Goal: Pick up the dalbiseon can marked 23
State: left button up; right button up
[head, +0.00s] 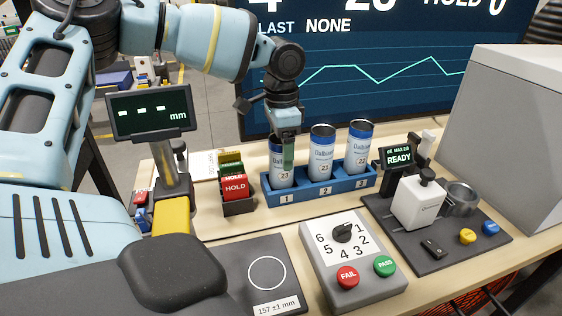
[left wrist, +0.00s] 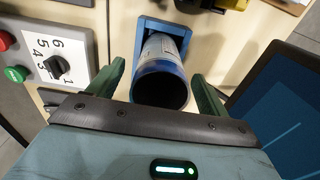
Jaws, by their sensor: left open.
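A third can (head: 358,148), seemingly marked 22, stands in slot 3. My right gripper is not in view.
A red HOLD bin (head: 236,190) stands left of the rack. A dial box (head: 349,262) with FAIL and PASS buttons is in front. A device reading READY (head: 398,157) is at right. A large screen (head: 340,65) rises behind.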

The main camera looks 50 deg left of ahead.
pick_arm(q)
jog(key=shift+c, duration=0.5)
jog(key=c, duration=1.2)
jog(key=shift+o, duration=0.2)
